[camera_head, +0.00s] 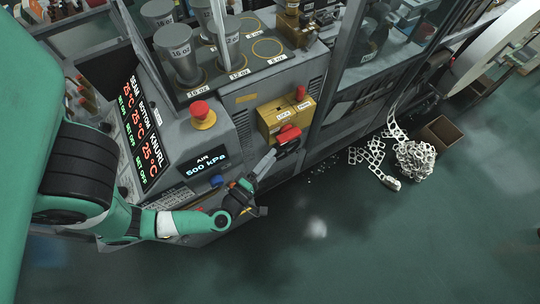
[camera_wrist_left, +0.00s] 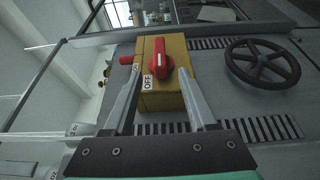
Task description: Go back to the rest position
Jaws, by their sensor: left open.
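My left gripper (camera_head: 262,186) is open and empty in front of the machine's lower front panel. In the left wrist view its two grey fingers (camera_wrist_left: 160,75) stand apart, with a yellow box (camera_wrist_left: 162,92) seen between and beyond them. The box carries a red rotary switch (camera_wrist_left: 159,67) with an OFF label. In the head view the yellow box (camera_head: 284,116) with a red handle (camera_head: 288,136) is just above and right of the gripper. I cannot tell the exact gap between fingers and box. My right gripper is out of view.
The cup-forming machine has a red emergency button (camera_head: 202,112), a temperature display (camera_head: 140,125) and a 500 kPa air display (camera_head: 208,164). A black handwheel (camera_wrist_left: 262,63) is right of the box. Scrap (camera_head: 413,159) lies by a brown bin (camera_head: 440,132). The green floor in front is clear.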

